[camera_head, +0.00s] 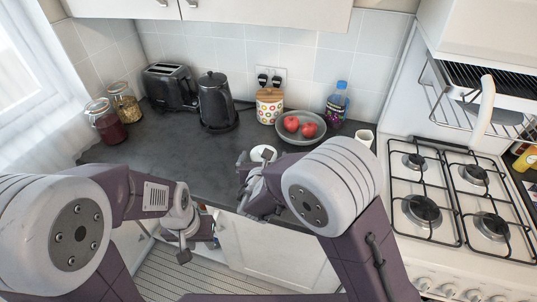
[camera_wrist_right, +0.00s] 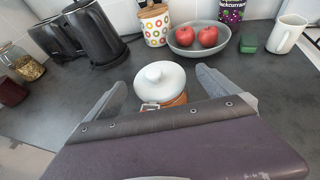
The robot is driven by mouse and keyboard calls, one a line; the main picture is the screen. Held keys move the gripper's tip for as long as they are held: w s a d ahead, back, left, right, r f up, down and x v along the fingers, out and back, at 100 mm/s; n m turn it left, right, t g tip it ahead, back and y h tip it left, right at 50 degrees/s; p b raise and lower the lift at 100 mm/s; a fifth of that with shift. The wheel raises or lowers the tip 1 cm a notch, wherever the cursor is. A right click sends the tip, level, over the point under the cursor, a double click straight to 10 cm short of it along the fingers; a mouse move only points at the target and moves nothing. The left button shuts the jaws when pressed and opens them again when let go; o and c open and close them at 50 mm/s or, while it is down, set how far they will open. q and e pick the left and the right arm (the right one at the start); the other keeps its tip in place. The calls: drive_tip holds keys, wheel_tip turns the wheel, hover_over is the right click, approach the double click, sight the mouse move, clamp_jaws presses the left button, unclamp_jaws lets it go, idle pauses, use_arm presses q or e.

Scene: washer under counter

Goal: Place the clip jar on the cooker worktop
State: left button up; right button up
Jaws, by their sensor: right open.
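The clip jar, with a white lid, a metal clasp and an orange-brown body, stands on the dark counter. Its lid (camera_head: 263,153) shows in the head view just behind my right gripper (camera_head: 254,162). In the right wrist view the jar (camera_wrist_right: 160,78) is between the two spread fingers of that gripper (camera_wrist_right: 160,92), with its lower part hidden by the gripper body. The right gripper is open. My left gripper (camera_head: 192,244) hangs low in front of the counter, its fingers apart and empty. The white cooker (camera_head: 448,258) with its gas hob is at the right.
Behind the jar are a spotted canister (camera_head: 269,106), a grey bowl (camera_head: 287,134) with red apples, a bottle (camera_head: 337,104) and a white mug (camera_head: 364,138). A kettle (camera_head: 216,103), toaster (camera_head: 169,87) and two glass jars stand left. Black pan grates (camera_head: 423,211) cover the hob.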

drive_tip(key=v, duration=0.8)
drive_tip(key=shift+s, duration=0.25)
